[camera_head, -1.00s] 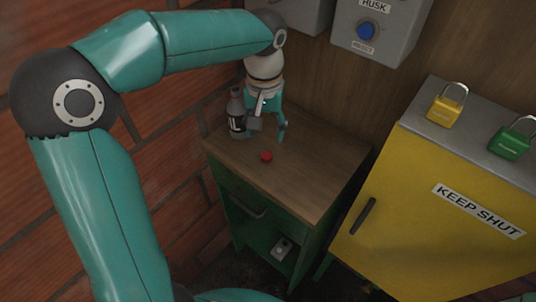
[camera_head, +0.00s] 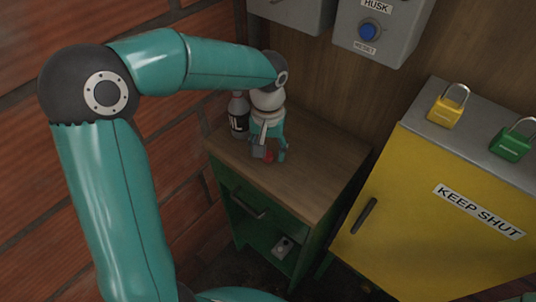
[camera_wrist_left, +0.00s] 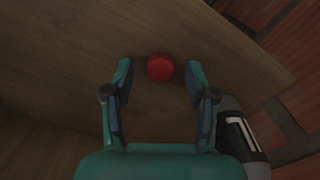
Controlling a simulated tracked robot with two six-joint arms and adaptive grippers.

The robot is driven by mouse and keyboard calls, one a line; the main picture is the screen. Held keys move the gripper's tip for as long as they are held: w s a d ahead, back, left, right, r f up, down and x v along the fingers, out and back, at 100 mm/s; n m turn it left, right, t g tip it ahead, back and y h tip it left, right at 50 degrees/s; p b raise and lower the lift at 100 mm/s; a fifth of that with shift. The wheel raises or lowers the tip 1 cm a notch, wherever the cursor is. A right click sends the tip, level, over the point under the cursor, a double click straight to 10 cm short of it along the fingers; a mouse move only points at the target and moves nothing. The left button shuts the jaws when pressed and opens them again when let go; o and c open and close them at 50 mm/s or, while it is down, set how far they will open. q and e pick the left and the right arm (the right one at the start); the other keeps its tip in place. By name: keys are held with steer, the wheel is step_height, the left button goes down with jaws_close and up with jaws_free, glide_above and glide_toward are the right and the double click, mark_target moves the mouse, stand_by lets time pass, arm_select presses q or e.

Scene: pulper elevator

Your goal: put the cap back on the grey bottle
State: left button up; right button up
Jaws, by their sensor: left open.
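The grey bottle (camera_head: 238,114) stands upright at the back left of the wooden cabinet top, with a dark band and a white label. My left gripper (camera_head: 269,156) is open over the cabinet top, to the right of the bottle. The red cap (camera_head: 268,156) lies on the wood, partly hidden by the fingers in the head view. In the left wrist view the cap (camera_wrist_left: 160,67) shows between and just beyond the open fingertips (camera_wrist_left: 159,75), with gaps on both sides. Part of the bottle (camera_wrist_left: 238,137) shows there at the lower right. My right gripper is not in view.
The green cabinet's wooden top (camera_head: 305,185) is clear at its front and right. A yellow KEEP SHUT cabinet (camera_head: 430,225) stands at the right, with a yellow padlock (camera_head: 444,112) and a green padlock (camera_head: 510,144) on top. Grey control boxes (camera_head: 378,30) hang on the wall behind.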

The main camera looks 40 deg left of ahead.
mark_target(267, 155)
arm_select(q)
steer(key=shift+f, duration=0.2)
steer(key=c, duration=0.8)
steer(key=shift+r, duration=0.1)
steer(key=shift+s+r, duration=0.2)
steer(key=shift+r, duration=0.2)
step_height(267, 155, up, 6)
steer(key=shift+s+r, duration=0.1)
steer(key=shift+r, duration=0.1)
steer(key=s+b, duration=0.1)
steer(key=s, duration=0.5)
steer(key=s+a+b, duration=0.1)
steer(key=s, duration=0.6)
steer(key=s+b, duration=0.2)
steer(key=s, duration=0.4)
steer(key=shift+s+a+f, duration=0.2)
steer(key=shift+a, duration=0.1)
